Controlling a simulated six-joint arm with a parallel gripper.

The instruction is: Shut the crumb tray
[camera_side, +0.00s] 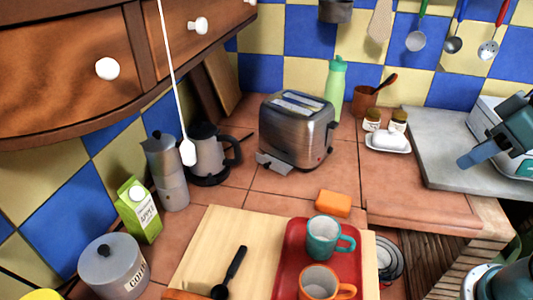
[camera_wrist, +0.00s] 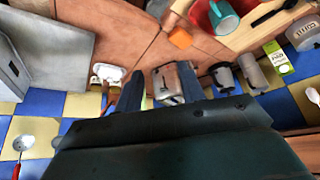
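The silver toaster (camera_side: 298,130) stands on the tiled counter near the back wall. Its crumb tray (camera_side: 273,163) sticks out low at the toaster's front-left end, so it is pulled out. The toaster also shows in the wrist view (camera_wrist: 167,88), between my fingers, where I cannot make out the tray clearly. My gripper (camera_side: 490,135) is at the right edge of the side view, well away from the toaster. In the wrist view my gripper (camera_wrist: 157,85) has its two dark fingers spread apart with nothing held between them.
A kettle (camera_side: 208,155) and moka pot (camera_side: 167,170) stand left of the tray. A cutting board (camera_side: 215,240), red tray (camera_side: 293,240) with mugs and orange block (camera_side: 334,203) lie in front. A butter dish (camera_side: 388,142) and jars are right of the toaster. Bare tiles lie before the tray.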

